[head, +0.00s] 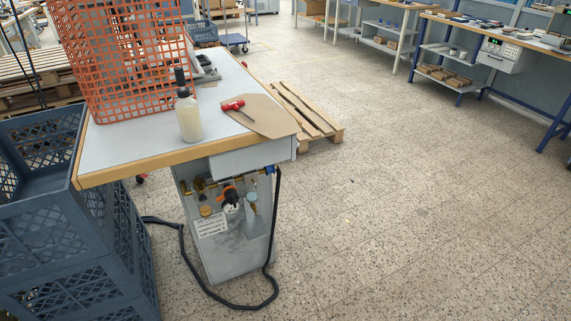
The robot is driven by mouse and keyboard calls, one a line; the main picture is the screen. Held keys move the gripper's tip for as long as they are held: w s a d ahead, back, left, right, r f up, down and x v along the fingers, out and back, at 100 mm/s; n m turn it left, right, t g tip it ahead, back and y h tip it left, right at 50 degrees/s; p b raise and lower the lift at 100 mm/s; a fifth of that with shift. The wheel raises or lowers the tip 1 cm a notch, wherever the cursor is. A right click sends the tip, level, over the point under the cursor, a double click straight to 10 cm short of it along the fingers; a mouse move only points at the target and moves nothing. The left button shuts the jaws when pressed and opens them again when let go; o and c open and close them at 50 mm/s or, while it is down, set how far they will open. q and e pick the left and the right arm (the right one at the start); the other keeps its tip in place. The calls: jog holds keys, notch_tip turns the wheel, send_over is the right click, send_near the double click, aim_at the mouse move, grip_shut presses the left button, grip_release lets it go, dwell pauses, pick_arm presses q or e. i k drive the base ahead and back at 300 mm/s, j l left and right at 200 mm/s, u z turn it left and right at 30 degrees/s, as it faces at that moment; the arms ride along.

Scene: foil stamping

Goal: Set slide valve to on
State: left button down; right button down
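A grey cabinet (240,258) stands under the right part of a workbench (118,148). An air unit (232,203) with brass fittings, an orange part, a dark round part and a pale bowl is mounted in its open front. A blue fitting (270,170) sits at the upper right end, beside a black hose (275,225). The slide valve cannot be made out with certainty among these small parts, and its setting cannot be read. A white label (211,226) is at the cabinet's lower left. Neither of my grippers is in view.
Blue crates (70,235) stand close to the cabinet's left. The black hose loops over the floor in front. On the bench are an orange basket (125,60), a bottle (188,117) and a red tool (233,105). A pallet (305,110) lies behind; floor at right is clear.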

aim_at(270, 169)
jog(key=i+l+u, duration=0.1)
jog(key=i+l, duration=0.15)
jog(key=l, duration=0.15)
jog(key=i+l+u, duration=0.15)
jog(key=l, duration=0.25)
jog(key=i+l+u, duration=0.1)
jog(key=i+l, duration=0.15)
jog(key=l, duration=0.2)
jog(key=i+l+u, duration=0.1)
jog(key=l, duration=0.35)
jog(key=i+l+u, duration=0.15)
jog(key=l, duration=0.3)
jog(key=i+l+u, duration=0.1)
jog(key=i+l, duration=0.15)
jog(key=l, duration=0.25)
jog(key=i+l+u, duration=0.1)
jog(key=l, duration=0.35)
jog(key=i+l+u, duration=0.1)
jog(key=l, duration=0.4)
